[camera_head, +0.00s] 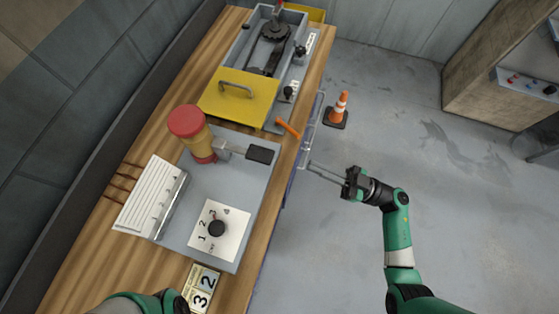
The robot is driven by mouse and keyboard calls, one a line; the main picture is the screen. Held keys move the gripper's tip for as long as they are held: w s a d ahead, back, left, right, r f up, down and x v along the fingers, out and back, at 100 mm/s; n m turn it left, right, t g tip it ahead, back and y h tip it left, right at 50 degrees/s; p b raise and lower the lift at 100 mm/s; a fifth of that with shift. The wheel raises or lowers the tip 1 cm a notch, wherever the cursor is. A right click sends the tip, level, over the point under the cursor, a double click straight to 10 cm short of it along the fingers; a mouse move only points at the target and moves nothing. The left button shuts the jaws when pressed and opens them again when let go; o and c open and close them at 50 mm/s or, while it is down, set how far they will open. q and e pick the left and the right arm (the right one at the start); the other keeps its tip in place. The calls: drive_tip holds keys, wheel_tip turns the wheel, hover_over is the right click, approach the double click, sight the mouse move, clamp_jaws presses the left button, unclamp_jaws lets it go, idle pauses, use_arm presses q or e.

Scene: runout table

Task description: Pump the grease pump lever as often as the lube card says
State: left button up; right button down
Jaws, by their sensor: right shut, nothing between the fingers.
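The grease pump (199,142) has a yellow body and a round red cap and stands on a grey plate (215,185) on the table. Its lever (260,154) has a black handle pointing right. A white lined sheet in a metal clip (150,198) lies left of the plate; its writing is too small to read, and I cannot tell whether it is the lube card. My right gripper (312,166) is shut and empty beyond the table's right edge, apart from the lever. Only green parts of my left arm show at the bottom left; its fingers are out of view.
A black knob on a numbered dial plate (234,241) sits below the pump. A yellow cover with a handle (240,107) and an orange stick (288,128) lie above. A traffic cone (341,105) stands on the floor.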

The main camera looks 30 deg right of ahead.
drive_tip(key=shift+d+f, duration=0.1)
drive_tip(key=shift+d, duration=0.15)
drive_tip(key=shift+w, duration=0.1)
drive_tip(key=x, duration=1)
wheel_tip(320, 180, down, 4)
drive_tip(key=b, duration=0.3)
drive_tip(key=shift+w, duration=0.1)
